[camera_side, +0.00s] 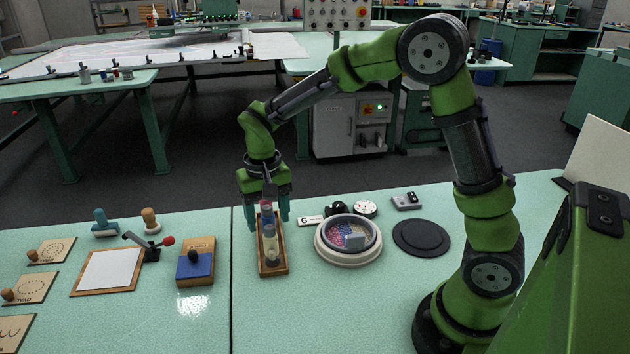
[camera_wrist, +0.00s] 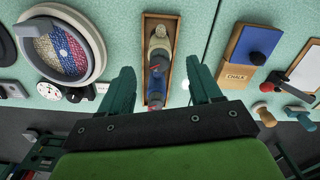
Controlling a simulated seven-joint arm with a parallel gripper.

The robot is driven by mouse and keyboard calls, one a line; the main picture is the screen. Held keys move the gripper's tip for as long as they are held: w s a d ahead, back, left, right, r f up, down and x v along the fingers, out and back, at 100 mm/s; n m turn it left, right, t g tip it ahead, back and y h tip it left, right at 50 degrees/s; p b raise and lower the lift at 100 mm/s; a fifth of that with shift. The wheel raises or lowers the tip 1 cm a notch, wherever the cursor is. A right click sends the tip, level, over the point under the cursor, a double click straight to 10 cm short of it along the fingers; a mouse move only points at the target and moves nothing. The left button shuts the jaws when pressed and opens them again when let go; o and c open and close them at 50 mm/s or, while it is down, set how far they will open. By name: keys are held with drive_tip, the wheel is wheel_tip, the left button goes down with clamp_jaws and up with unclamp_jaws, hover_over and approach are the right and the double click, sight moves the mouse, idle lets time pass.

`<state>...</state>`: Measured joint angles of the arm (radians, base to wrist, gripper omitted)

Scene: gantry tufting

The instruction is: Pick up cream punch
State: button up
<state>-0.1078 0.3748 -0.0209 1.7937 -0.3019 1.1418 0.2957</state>
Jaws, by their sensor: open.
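A narrow wooden tray (camera_side: 274,273) stands near the middle of the table and holds a row of upright punches. The cream punch (camera_side: 270,250) is at the tray's near end; in the wrist view it shows near the top (camera_wrist: 160,42). A punch with a blue part (camera_wrist: 156,72) and one with red marks (camera_wrist: 154,97) stand in line behind it. My gripper (camera_side: 267,222) points down over the tray's far end, its fingers open on either side of the row and empty. The cream punch lies outside the fingers, toward the near side. Finger contact cannot be told.
Right of the tray is a round bowl (camera_side: 348,258) of coloured pieces, with a dark disc (camera_side: 421,238) beyond it. Left are a chalk box with a blue block (camera_side: 195,267) and a white pad (camera_side: 107,270) with a lever. The table in front of the tray is clear.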

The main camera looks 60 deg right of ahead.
sight(269, 227)
drive_tip(key=shift+s+a+f, duration=0.1)
drive_tip(key=shift+f, duration=3)
drive_tip(key=shift+c, duration=0.5)
drive_tip(key=c, duration=1)
drive_tip(key=shift+c, duration=0.2)
drive_tip(key=shift+r, duration=0.15)
drive_tip(key=shift+r, duration=0.6)
wheel_tip(269, 227, up, 2)
drive_tip(key=shift+r, duration=0.2)
drive_tip(key=s+d+r, duration=0.1)
drive_tip(key=s, duration=1.5)
drive_tip(key=shift+d, duration=0.25)
